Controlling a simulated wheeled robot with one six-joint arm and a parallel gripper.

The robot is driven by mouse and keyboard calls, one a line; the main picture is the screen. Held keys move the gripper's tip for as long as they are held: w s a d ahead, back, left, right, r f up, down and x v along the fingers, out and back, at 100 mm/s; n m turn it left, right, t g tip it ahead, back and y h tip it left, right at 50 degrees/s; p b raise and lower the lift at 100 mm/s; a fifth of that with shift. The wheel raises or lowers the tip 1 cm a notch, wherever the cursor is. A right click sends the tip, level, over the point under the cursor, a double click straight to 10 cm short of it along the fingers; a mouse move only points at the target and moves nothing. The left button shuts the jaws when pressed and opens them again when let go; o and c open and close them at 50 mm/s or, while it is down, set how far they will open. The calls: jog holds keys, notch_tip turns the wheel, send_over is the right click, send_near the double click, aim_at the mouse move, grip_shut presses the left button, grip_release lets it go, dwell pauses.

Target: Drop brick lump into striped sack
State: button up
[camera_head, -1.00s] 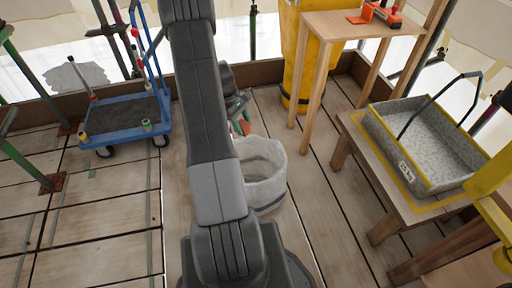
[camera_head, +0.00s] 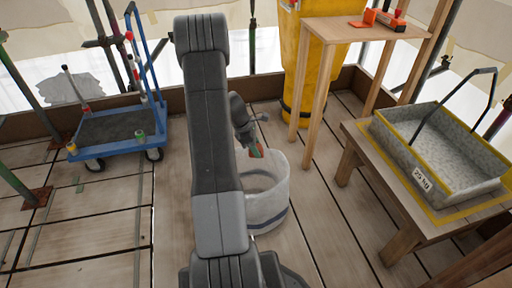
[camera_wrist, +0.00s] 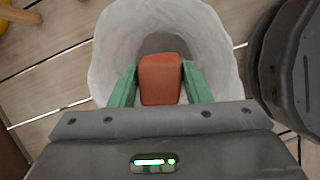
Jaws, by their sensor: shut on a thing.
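The brick lump (camera_wrist: 160,80) is a reddish-orange rounded block. My gripper (camera_wrist: 160,88) has green fingers shut on its two sides. In the wrist view the lump shows in front of the open mouth of a white sack (camera_wrist: 105,60). In the head view the sack (camera_head: 268,205) stands on the plank floor with a dark band low on its side, partly hidden behind my arm. My gripper (camera_head: 256,152) is at the sack's far rim there, with a bit of orange between its fingers. The exact height of the lump over the mouth cannot be told.
A blue trolley (camera_head: 120,142) stands at the left. A wooden stand (camera_head: 345,30) with an orange tool and a yellow chute (camera_head: 297,75) are behind the sack. A grey tub (camera_head: 425,165) sits on a low wooden table at the right. Floor planks around the sack are clear.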

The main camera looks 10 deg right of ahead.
jog(key=shift+f+b, duration=1.25)
jog(key=shift+f, duration=0.7)
jog(key=o, duration=1.2)
jog(key=p+v, duration=0.5)
jog(key=v, duration=0.9)
jog(key=shift+a, duration=0.1)
